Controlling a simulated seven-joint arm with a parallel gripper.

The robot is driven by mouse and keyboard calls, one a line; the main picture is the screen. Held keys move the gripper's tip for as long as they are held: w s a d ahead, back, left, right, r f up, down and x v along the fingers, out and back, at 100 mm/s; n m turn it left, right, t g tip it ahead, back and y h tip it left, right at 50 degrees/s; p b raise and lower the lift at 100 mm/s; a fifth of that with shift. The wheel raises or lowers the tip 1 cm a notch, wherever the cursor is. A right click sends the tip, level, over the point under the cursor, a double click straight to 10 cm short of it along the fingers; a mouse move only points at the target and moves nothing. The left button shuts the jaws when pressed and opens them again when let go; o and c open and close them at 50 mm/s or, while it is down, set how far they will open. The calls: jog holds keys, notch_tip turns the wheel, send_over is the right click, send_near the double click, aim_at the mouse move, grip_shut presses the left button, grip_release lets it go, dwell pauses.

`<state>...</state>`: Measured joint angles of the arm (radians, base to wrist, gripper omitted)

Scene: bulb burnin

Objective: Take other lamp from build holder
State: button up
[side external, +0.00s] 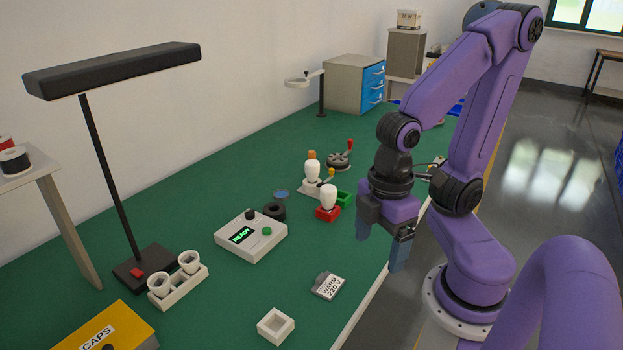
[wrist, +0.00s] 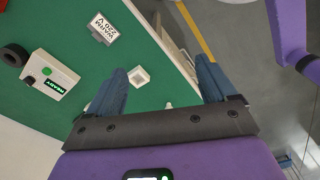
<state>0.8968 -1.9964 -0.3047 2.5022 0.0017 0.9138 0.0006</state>
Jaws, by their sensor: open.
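Two white bulb-shaped lamps stand upright near the middle of the table in the side view. One lamp (side external: 313,170) is on a pale holder (side external: 309,188) with an orange-knobbed part behind it. The nearer lamp (side external: 328,196) is on a red holder (side external: 327,213). I cannot tell which one is the build holder. My gripper (side external: 382,243) is open and empty, pointing down over the table's right edge, to the right of both lamps. Its spread blue fingers also show in the wrist view (wrist: 162,70). No lamp shows in the wrist view.
A small white square tray (side external: 276,326) is near the front. A rack with white cups (side external: 179,290) and a desk lamp (side external: 115,70) stand left.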

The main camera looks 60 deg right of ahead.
dwell(0.3)
jog(key=c, duration=0.3)
jog(key=shift+c, duration=0.2)
